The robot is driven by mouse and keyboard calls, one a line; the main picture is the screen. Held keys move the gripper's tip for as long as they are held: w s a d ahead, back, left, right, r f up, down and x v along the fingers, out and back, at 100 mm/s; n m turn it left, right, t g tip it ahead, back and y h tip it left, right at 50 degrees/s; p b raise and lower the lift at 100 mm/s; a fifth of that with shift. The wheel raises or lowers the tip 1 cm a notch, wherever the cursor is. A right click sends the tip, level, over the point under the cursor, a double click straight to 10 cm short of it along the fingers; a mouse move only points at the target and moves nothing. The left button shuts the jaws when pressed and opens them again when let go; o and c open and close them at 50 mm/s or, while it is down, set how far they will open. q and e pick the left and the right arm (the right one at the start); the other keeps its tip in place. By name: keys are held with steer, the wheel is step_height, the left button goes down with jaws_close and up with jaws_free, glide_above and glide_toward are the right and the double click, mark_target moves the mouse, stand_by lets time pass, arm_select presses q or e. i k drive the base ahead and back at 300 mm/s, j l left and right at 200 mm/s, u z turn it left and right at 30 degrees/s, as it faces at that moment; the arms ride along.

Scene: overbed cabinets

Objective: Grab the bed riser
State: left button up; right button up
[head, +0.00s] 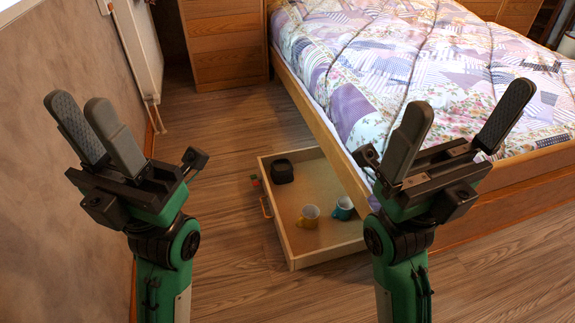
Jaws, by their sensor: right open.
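A small black block-like object (282,171), which looks like the bed riser, sits in the far left corner of the open wooden underbed drawer (292,262). My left gripper (81,104) is raised at the left, empty, with its fingers a little apart. My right gripper (470,99) is raised at the right, in front of the bed, empty and wide open. Both grippers are well apart from the black object, and nothing covers it.
A yellow mug (309,216) and a teal mug (343,208) are in the drawer. Small red and green items (254,181) lie by its left side. The bed (400,65) stands behind and right; a wall (60,200) is at left. Floor left of the drawer is clear.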

mark_target(282, 171)
steer(key=i+j, duration=0.15)
steer(key=i, duration=0.15)
steer(key=i+j, duration=0.1)
steer(key=i, duration=0.2)
steer(key=i+j+z, duration=0.1)
steer(key=z, duration=0.25)
steer(key=i+j+z, duration=0.1)
steer(key=z, duration=0.25)
steer(key=i+j+z, duration=0.15)
steer(key=z, duration=0.75)
